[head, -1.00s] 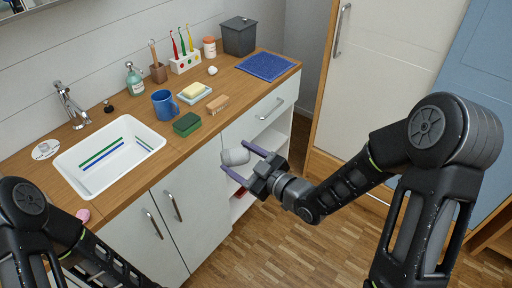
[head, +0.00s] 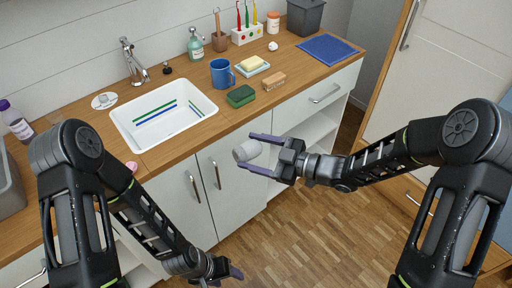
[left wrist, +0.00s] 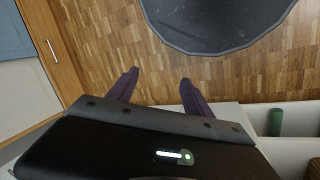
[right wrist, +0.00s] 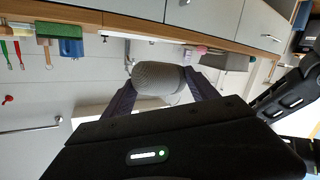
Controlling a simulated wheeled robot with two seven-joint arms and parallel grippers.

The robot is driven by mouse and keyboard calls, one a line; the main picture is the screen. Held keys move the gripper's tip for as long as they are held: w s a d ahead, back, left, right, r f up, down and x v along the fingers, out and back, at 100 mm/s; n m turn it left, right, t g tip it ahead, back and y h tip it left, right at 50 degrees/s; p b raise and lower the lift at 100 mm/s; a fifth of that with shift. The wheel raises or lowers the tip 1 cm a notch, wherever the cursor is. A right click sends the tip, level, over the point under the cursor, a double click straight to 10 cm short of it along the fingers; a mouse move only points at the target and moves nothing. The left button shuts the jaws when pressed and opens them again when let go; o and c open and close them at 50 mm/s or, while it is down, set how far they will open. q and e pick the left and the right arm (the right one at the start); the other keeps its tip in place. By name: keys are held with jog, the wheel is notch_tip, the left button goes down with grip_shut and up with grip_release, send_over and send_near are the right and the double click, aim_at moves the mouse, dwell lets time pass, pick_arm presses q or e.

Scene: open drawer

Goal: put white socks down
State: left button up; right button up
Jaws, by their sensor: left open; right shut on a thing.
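The white socks (head: 247,150) are a rolled, pale grey-white bundle. My right gripper (head: 252,152) is shut on them, with one purple finger on each side. It holds them in the air in front of the cabinet, below the counter edge. In the right wrist view the ribbed bundle (right wrist: 160,78) sits between the fingers. My left gripper (head: 228,274) is low at the bottom of the head view, over the floor. In the left wrist view its fingers (left wrist: 158,84) are apart with nothing between them.
The wooden counter (head: 185,152) holds a sink (head: 165,112), a blue mug (head: 221,73), a green sponge (head: 240,96), a brush (head: 272,81), a soap dish (head: 252,66) and a blue cloth (head: 327,48). Open shelves (head: 318,128) are right of the cabinet doors (head: 235,175).

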pick_arm(q)
jog(key=shift+w+d+r, duration=0.1)
jog(key=shift+w+r, duration=0.1)
jog(key=shift+w, duration=0.2)
jog(key=shift+c, duration=0.8)
jog(key=w+d+r+m, duration=0.1)
jog(key=w+r, duration=0.1)
jog(key=w, duration=0.1)
jog(key=w+d+r+m, duration=0.1)
jog(key=w+r, duration=0.2)
jog(key=w+d+r+m, duration=0.1)
jog(key=w+r, duration=0.1)
jog(key=shift+w+r+m, duration=0.25)
jog(key=shift+w+m, duration=0.15)
jog(key=shift+c, duration=0.3)
jog(key=m+t+y, duration=0.4)
jog(key=m+y, duration=0.3)
jog(key=m, duration=0.3)
send_near(249, 148)
notch_tip(249, 148, up, 2)
jog(key=shift+s+d, duration=0.15)
jog(key=shift+s, duration=0.15)
jog(key=x, duration=1.2)
jog(key=shift+s+f, duration=0.1)
jog(key=shift+s, duration=0.05)
